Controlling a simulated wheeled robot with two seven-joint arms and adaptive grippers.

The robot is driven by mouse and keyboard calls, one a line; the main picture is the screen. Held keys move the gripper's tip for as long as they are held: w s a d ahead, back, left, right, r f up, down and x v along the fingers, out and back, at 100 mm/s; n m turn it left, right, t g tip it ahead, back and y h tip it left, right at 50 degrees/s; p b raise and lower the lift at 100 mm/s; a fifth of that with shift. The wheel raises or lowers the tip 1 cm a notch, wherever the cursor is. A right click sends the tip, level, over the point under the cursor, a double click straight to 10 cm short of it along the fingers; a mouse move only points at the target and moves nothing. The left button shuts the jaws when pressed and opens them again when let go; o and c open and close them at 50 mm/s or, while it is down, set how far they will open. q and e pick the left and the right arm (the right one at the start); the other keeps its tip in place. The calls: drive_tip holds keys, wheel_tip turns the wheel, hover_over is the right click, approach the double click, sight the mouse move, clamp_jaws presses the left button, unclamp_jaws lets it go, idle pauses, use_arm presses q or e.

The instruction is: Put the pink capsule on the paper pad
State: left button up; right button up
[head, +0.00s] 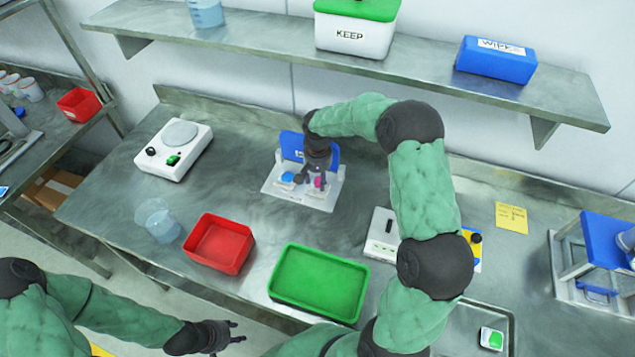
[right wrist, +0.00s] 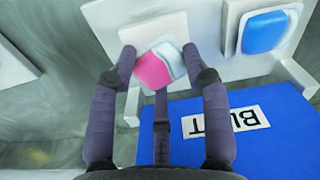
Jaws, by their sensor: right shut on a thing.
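The pink capsule (right wrist: 156,68), pink with a white part, is between the fingertips of my right gripper (right wrist: 158,62). In the head view the pink capsule (head: 318,182) shows just below my right gripper (head: 312,180), which is shut on it at the white stand (head: 305,198). I cannot tell whether the capsule is clear of the stand. A yellow paper pad (head: 511,217) with writing lies on the table at the right. My left gripper (head: 235,332) is open and empty at the bottom, in front of the table.
A blue capsule (right wrist: 266,32) sits on the stand, beside a labelled blue block (right wrist: 190,125). A red tray (head: 218,243) and a green tray (head: 318,282) stand in front. A white device (head: 382,235) and a blue-topped frame (head: 610,240) flank the pad.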

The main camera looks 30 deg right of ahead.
sight(318, 180)
drive_tip(key=shift+f, duration=0.95)
drive_tip(key=shift+f, duration=0.15)
drive_tip(key=o, duration=0.9)
drive_tip(key=shift+c, duration=0.2)
drive_tip(key=shift+r, duration=0.45)
wheel_tip(318, 180, up, 12)
drive_tip(key=p, duration=0.1)
drive_tip(key=shift+f+p, duration=0.25)
drive_tip(key=shift+p, duration=0.05)
